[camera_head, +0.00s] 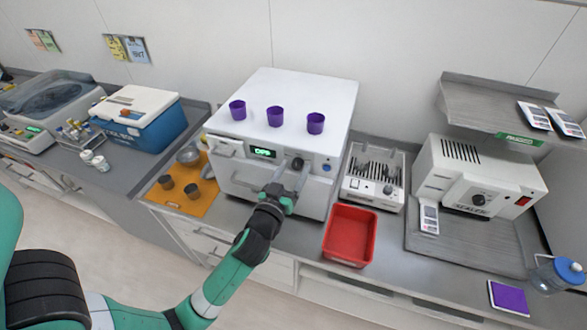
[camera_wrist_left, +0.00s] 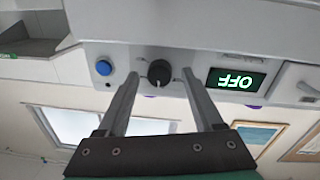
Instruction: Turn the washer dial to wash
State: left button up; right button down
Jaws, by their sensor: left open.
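The washer (camera_head: 295,95) is a white box on the counter, with a green-lit display (camera_head: 262,153) on its front. In the left wrist view the display (camera_wrist_left: 236,81) appears upside down and reads OFF. The dark round dial (camera_head: 297,163) sits right of the display in the head view; it also shows in the left wrist view (camera_wrist_left: 159,72). My left gripper (camera_head: 291,174) is open at the washer's front. Its two fingers (camera_wrist_left: 160,76) flank the dial in the wrist view, with gaps on both sides. I cannot tell their exact depth. My right gripper is not in view.
A blue button (camera_wrist_left: 104,68) is beside the dial. Several purple cups (camera_head: 275,116) stand on top of the washer. A red bin (camera_head: 350,235) and a white rack unit (camera_head: 373,178) are to the right. An orange mat (camera_head: 170,196) with dark cups lies to the left.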

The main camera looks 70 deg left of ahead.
pick_arm(q)
grip_shut()
dwell(0.3)
jog(key=shift+m, duration=0.4)
jog(key=shift+r+m+p, duration=0.1)
jog(key=shift+m+p, duration=0.5)
jog(key=m+p, duration=0.1)
jog(key=m, duration=0.2)
jog(key=shift+g+p, duration=0.3)
jog(key=shift+p, duration=0.05)
jog(key=m+p, duration=0.1)
jog(key=m, duration=0.2)
jog(key=shift+w+d+m, duration=0.1)
jog(key=shift+m, duration=0.3)
jog(key=shift+m+p, duration=0.75)
jog(key=shift+m, duration=0.55)
